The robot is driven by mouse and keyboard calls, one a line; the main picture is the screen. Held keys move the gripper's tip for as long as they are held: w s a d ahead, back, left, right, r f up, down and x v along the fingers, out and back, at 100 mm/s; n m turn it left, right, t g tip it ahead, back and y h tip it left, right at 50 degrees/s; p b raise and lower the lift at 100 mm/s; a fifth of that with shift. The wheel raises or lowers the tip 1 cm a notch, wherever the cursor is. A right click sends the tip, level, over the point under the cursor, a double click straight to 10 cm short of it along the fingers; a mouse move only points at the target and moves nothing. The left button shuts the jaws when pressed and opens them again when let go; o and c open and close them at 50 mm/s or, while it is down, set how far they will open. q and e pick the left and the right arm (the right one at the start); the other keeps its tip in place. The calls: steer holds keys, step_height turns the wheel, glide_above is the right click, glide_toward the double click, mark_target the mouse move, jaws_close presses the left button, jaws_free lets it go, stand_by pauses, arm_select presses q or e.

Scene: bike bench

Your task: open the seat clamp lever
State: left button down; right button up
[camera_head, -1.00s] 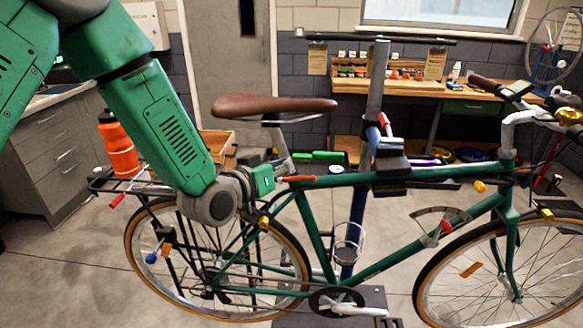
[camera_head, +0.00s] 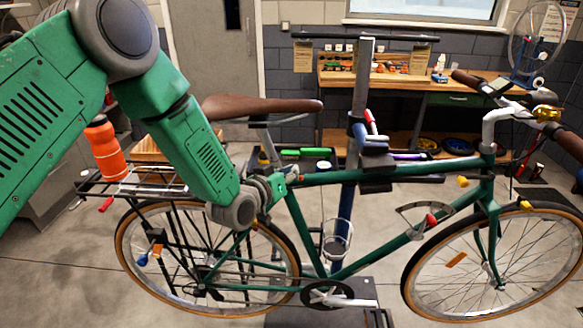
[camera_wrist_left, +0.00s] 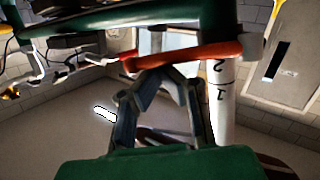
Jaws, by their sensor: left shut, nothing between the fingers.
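The orange-red seat clamp lever (camera_wrist_left: 190,55) lies across the wrist view, beside the green frame tube (camera_wrist_left: 120,20) and close to the seat post (camera_wrist_left: 222,105) with its printed numbers. My left gripper (camera_wrist_left: 158,75) is shut and empty, with its fingertips just by the lever's near edge; I cannot tell if they touch it. In the head view my left gripper (camera_head: 275,185) is at the seat tube junction, below the brown saddle (camera_head: 262,106). There the gripper and wrist largely hide the lever. My right gripper is not in view.
The green bicycle (camera_head: 330,176) hangs in a blue repair stand (camera_head: 345,215). A workbench (camera_head: 400,84) stands behind. The floor in front is clear.

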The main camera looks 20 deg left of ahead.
arm_select(q)
steer(key=shift+s+m+h+b, duration=0.2)
steer(key=shift+m+h+b, duration=0.1)
steer(key=shift+h, duration=0.1)
steer(key=shift+s+a+m+h, duration=0.1)
steer(key=shift+s+m+h, duration=0.05)
steer(key=shift+m+h, duration=0.15)
steer(key=shift+s+f+m+g+h+b, duration=0.1)
steer(key=shift+s+m+g+h+b, duration=0.2)
steer(key=shift+m+h+b, duration=0.15)
steer(key=shift+h, duration=0.25)
